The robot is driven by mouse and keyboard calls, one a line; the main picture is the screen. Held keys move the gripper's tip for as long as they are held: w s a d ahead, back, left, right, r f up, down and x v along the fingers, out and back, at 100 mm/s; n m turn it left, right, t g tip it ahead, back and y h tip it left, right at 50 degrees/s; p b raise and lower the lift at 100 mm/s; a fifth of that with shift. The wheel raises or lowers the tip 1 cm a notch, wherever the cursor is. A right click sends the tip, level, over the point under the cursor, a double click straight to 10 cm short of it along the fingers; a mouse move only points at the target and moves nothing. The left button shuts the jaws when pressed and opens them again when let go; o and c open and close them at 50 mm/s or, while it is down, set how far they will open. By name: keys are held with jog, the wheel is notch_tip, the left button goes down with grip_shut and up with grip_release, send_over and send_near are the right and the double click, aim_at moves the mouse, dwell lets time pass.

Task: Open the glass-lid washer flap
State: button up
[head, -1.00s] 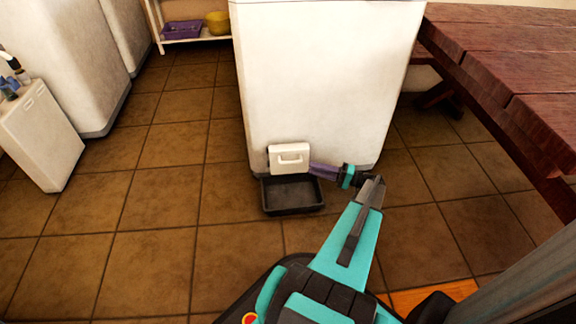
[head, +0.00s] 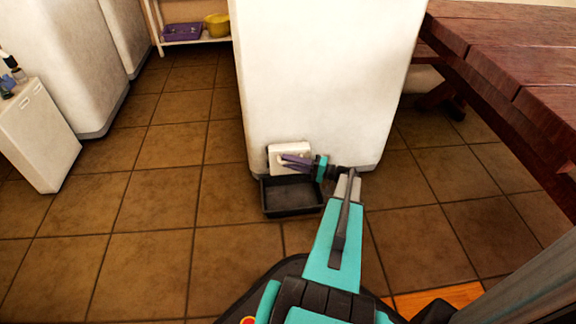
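The washer flap (head: 274,151) is a small white panel low on the front of the white washer (head: 318,75). It looks closed against the front. Its raised handle is mostly hidden behind my gripper (head: 284,161). My gripper reaches in from the right, with its purple fingers across the flap at handle height. The fingers look a little apart, so it is open. I cannot tell whether they touch the handle or stand just in front of it. No glass shows on the flap.
A dark shallow tray (head: 291,211) sits on the floor just below the flap. A wooden table (head: 510,60) stands at the right. A white cabinet (head: 38,135) and white appliances are at the left. The tiled floor at front left is clear.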

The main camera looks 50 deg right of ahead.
grip_shut()
